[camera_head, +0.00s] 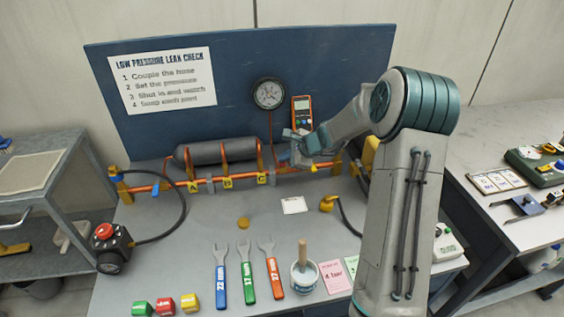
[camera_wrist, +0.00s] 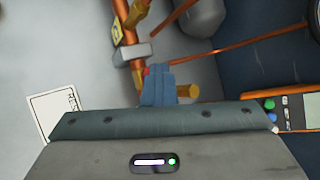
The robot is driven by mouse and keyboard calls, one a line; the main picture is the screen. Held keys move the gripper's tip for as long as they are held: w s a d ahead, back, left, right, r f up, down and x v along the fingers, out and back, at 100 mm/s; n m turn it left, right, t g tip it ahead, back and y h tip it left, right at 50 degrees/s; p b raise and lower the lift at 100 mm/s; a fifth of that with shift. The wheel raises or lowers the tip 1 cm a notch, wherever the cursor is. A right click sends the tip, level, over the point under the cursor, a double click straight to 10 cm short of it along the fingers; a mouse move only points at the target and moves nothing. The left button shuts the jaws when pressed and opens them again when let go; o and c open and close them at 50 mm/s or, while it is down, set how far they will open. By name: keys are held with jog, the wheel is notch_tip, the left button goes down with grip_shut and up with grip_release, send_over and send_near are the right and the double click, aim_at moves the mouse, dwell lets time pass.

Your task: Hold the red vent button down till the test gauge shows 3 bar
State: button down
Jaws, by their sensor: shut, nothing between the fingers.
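The round test gauge (camera_head: 268,93) hangs on the blue back panel, with a white face; its needle is too small to read. My gripper (camera_head: 289,151) is shut and empty at the right part of the copper pipe (camera_head: 230,182). In the wrist view my shut fingers (camera_wrist: 157,82) lie over the pipe's end fittings. A small red spot (camera_wrist: 147,71), perhaps the vent button, shows at the fingertips' left edge, mostly hidden. I cannot tell whether the fingers touch or press it.
A grey cylinder (camera_head: 222,151) sits above the pipe. An orange meter (camera_head: 302,111) stands close behind my gripper. A black unit with a red knob (camera_head: 104,231) is at left. Several wrenches (camera_head: 247,272) and a mortar-like pot (camera_head: 304,276) lie in front. The bench middle is mostly clear.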

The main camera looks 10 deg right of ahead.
dwell(0.4)
jog(key=shift+r+p, duration=0.6)
jog(key=shift+r, duration=0.3)
notch_tip(320, 180, up, 5)
jog(key=p, duration=0.3)
jog(key=shift+p, duration=0.3)
dwell(3.2)
notch_tip(320, 180, up, 4)
jog(key=shift+f, duration=0.1)
dwell(0.3)
